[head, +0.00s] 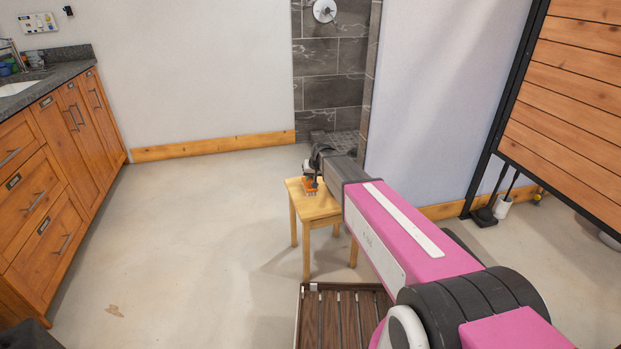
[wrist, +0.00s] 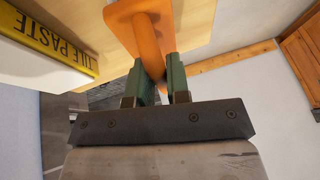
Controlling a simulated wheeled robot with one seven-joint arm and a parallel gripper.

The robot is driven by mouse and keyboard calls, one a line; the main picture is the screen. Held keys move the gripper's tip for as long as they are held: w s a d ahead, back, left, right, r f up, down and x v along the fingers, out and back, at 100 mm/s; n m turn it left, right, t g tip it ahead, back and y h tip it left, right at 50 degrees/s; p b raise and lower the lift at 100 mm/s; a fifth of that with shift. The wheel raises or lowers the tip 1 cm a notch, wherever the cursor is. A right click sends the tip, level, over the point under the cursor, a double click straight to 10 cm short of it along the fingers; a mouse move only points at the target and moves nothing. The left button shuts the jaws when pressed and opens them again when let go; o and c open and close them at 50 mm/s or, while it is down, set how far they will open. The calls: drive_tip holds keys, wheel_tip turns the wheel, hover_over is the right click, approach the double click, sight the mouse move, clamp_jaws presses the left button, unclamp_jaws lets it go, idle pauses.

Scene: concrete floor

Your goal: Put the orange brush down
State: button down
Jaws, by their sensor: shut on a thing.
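The orange brush (wrist: 150,35) is between the two green fingers of my gripper (wrist: 160,82) in the wrist view, which are shut on its handle. In the head view the brush (head: 310,187) shows as a small orange shape at the top of the small wooden stool (head: 322,208), below my gripper (head: 314,179). I cannot tell whether the brush touches the stool top. My gripper and arm hide part of the stool.
A white and yellow box marked "TILE PASTE" (wrist: 45,45) is close beside the brush in the wrist view. A dark slatted rack (head: 325,318) stands on the floor in front of the stool. Wooden cabinets (head: 55,185) line the left, with open floor between.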

drive_tip(key=c, duration=1.1)
unclamp_jaws()
drive_tip(key=shift+f, duration=0.1)
drive_tip(key=shift+f, duration=0.15)
drive_tip(key=s+d+f+v, duration=0.1)
drive_tip(key=s+v, duration=0.1)
drive_tip(key=v, duration=0.9)
drive_tip(key=s+d+f+m+g+h, duration=0.1)
drive_tip(key=s+d+f+g, duration=0.1)
drive_tip(key=s+d, duration=0.7)
drive_tip(key=s+d+f+m+g+h, duration=0.1)
drive_tip(key=s+d+f, duration=0.3)
drive_tip(key=s+d, duration=0.6)
drive_tip(key=s+h, duration=0.1)
drive_tip(key=s, duration=0.7)
drive_tip(key=shift+s+m+g, duration=0.2)
drive_tip(key=shift+m+g, duration=0.1)
drive_tip(key=shift+g, duration=0.1)
drive_tip(key=shift+d, duration=0.1)
